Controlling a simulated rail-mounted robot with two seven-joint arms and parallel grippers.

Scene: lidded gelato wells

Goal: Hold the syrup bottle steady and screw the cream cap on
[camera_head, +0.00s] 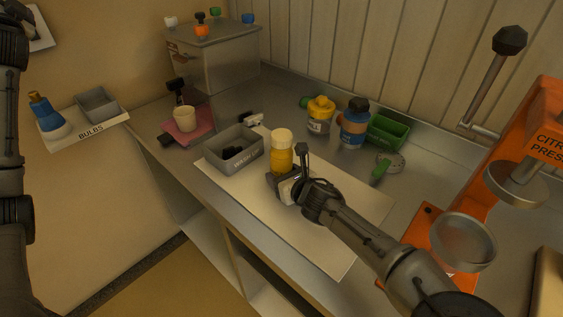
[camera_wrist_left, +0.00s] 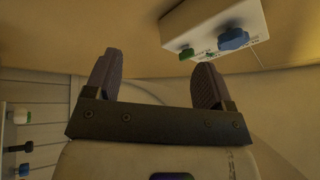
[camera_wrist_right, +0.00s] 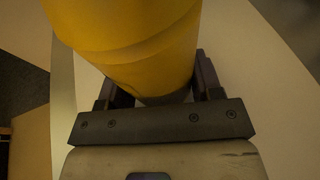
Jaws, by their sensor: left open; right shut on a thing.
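The syrup bottle (camera_head: 281,160) is amber-yellow and stands upright at the back part of the pale mat. The cream cap (camera_head: 281,136) sits on its top; I cannot tell how tightly. My right gripper (camera_head: 284,184) is shut on the bottle low on its body. The right wrist view shows the yellow bottle (camera_wrist_right: 130,40) large between the fingers, its top out of frame. My left gripper (camera_wrist_left: 156,62) is open and empty in the left wrist view, away from the bottle.
A grey bin (camera_head: 235,150) with dark items stands left of the bottle. Behind are a yellow jar (camera_head: 319,116), a blue bottle (camera_head: 354,128) and a green tray (camera_head: 388,131). An orange citrus press (camera_head: 540,145) is at right. The mat's (camera_head: 330,253) front is clear.

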